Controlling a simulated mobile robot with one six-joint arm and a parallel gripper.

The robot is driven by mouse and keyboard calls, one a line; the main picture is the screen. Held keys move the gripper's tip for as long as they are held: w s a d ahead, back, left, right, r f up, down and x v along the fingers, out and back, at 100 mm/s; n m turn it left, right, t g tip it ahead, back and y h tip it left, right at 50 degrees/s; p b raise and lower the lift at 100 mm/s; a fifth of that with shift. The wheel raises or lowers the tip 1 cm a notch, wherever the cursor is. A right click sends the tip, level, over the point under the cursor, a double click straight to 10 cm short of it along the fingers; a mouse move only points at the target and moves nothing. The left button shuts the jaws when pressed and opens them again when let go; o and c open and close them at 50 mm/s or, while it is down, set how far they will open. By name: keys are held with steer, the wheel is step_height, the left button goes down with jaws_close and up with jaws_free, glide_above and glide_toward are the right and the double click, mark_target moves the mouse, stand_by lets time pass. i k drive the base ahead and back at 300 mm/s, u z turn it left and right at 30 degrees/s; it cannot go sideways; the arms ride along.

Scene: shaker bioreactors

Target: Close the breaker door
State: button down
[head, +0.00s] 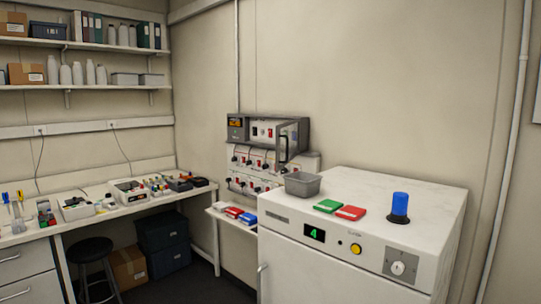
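The grey breaker box (240,120) is mounted on the wall near the middle of the head view. Its door (291,137) appears to stand open, swung out at the right side of the box, with a dark upright handle (283,149) on its near edge. Breaker switches (262,131) and a small orange display (236,123) show uncovered inside the box. The exact angle of the door is hard to tell at this size. My gripper is not in view.
Below the box is a panel of plugs and cables (250,163). A white cabinet (335,262) stands in front at the right, bearing a grey bin (302,185), green and red blocks and a blue lamp (399,205). A small shelf (226,218) and workbench (130,209) lie left.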

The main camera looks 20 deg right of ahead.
mark_target(296, 143)
steer(key=u, duration=0.2)
steer(key=k, duration=0.55)
steer(key=u, duration=0.8)
steer(key=k, duration=0.65)
steer(key=u, duration=0.25)
steer(key=i, duration=0.5)
steer(key=z, duration=0.65)
steer(key=i, duration=1.5)
steer(key=z, duration=0.1)
